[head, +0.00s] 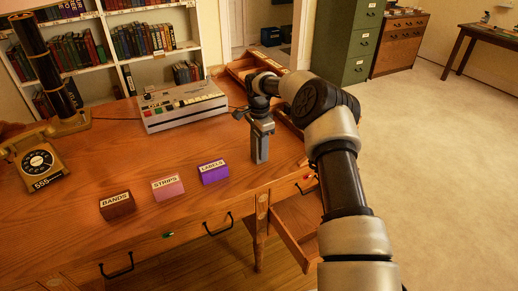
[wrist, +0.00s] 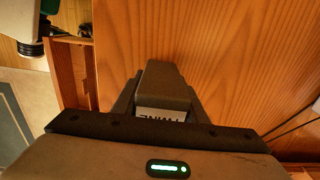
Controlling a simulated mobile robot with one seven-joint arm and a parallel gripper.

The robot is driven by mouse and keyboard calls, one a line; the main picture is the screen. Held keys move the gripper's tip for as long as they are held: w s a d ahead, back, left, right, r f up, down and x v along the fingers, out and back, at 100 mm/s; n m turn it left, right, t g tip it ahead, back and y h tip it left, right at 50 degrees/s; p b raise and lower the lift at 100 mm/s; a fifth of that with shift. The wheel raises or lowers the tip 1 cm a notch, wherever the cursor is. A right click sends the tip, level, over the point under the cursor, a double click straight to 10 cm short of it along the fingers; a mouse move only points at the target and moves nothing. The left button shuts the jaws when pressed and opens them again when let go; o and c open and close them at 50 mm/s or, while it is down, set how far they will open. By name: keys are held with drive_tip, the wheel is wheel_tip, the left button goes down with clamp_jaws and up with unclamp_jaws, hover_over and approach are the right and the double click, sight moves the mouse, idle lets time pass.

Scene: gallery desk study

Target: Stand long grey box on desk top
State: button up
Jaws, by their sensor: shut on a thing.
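The long grey box (head: 260,148) is upright, its lower end over the right part of the wooden desk top (head: 110,165). My gripper (head: 261,122) is shut on its upper part from above. I cannot tell whether the lower end touches the desk or hangs just above it. In the wrist view the box (wrist: 165,85) shows between my gripper's fingers (wrist: 160,105), with a white, partly hidden label. Wood grain lies beyond it.
Small boxes marked BANDS (head: 117,205), STRIPS (head: 167,187) and LABELS (head: 214,172) stand to the left. A grey machine (head: 182,106) is behind, a telephone (head: 38,163) far left. A lower right drawer (head: 298,222) is open. Bare desk lies around the grey box.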

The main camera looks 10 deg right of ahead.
drive_tip(key=shift+f, duration=0.2)
drive_tip(key=o, duration=1.1)
drive_tip(key=shift+o, duration=0.2)
drive_tip(key=shift+r, duration=0.15)
